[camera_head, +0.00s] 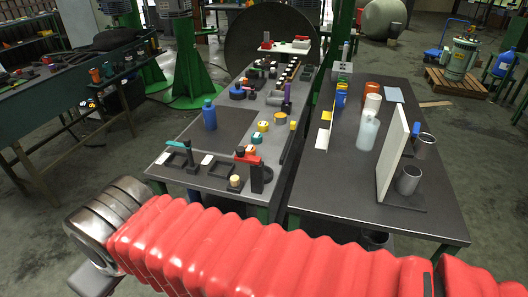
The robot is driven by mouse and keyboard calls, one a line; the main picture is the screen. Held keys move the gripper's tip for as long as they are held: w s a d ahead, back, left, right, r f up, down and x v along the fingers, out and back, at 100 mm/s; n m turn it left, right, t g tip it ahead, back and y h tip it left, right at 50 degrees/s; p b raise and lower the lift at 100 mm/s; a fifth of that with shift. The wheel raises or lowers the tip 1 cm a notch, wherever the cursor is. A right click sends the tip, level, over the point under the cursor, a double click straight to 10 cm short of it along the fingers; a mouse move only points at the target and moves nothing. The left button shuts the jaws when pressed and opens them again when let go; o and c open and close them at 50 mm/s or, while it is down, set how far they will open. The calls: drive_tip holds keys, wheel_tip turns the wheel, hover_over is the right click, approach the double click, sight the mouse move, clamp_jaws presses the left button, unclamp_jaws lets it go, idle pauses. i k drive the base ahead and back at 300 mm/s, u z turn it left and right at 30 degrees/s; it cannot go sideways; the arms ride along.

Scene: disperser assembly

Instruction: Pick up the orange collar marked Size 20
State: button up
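No collar with a readable "Size 20" mark shows; the labels are too small to read. On the left of the two middle tables, several small yellow and orange round parts stand in a row, among them an orange-yellow ring (280,119) and a yellow piece (263,127). An orange cylinder (371,89) stands at the back of the right table. I cannot tell which, if any, is the collar. My red-sleeved arm crosses the bottom of the view, in front of the tables' near ends.
The left table (220,180) holds a blue bottle (209,115) and a small red and black press (255,170). The right table (340,185) holds an upright white panel (392,153), a clear bottle (367,130) and metal cups. A narrow gap separates the tables. A dark workbench (45,105) stands left.

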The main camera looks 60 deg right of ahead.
sight(250, 150)
drive_tip(key=z, duration=0.1)
drive_tip(key=i, duration=1)
drive_tip(key=z, duration=0.05)
